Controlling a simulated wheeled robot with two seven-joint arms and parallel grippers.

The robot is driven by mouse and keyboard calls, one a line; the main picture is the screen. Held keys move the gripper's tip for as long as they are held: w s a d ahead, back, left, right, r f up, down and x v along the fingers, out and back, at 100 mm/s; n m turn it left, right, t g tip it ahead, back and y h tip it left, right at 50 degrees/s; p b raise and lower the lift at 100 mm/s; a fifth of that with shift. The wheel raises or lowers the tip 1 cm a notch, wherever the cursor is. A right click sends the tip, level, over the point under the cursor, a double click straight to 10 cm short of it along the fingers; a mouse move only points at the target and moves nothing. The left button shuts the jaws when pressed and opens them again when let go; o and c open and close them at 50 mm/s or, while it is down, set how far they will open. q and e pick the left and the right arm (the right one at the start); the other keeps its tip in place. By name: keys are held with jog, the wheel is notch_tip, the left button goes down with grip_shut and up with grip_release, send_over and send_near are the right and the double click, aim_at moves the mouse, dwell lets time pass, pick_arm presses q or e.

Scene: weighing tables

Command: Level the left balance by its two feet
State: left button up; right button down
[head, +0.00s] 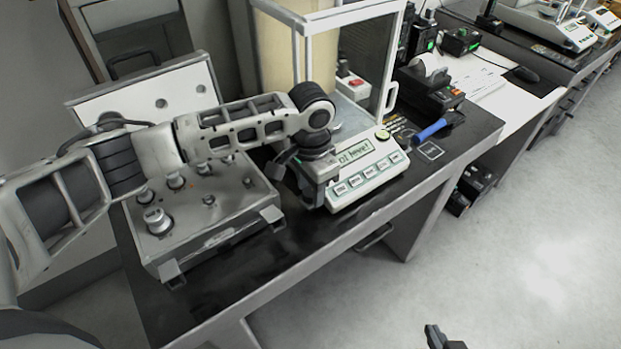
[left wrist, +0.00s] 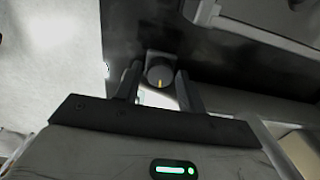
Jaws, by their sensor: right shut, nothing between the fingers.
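The left balance (head: 368,172) is a pale scale with a glass draft shield, a lit green display and a round yellow-green bubble level (head: 382,134) on the black table. My left gripper (head: 312,196) points down at the balance's front left corner and hides the foot there in the head view. In the left wrist view, its fingers (left wrist: 161,82) stand on either side of a dark round foot (left wrist: 160,70) with an orange mark; I cannot tell whether they press on it. The other foot is not clear. My right gripper (head: 440,338) is shut and empty over the floor, cut off by the bottom edge.
A grey metal box with knobs (head: 210,212) stands left of the balance, under my left arm. A blue cylinder (head: 432,130) and a black printer (head: 428,92) are to its right. The table's front edge is close. A second balance (head: 560,28) stands further back.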

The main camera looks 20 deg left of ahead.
aim_at(310, 192)
pick_arm(q)
notch_tip(310, 192, up, 16)
dwell(0.5)
jog(key=shift+s+f, duration=0.1)
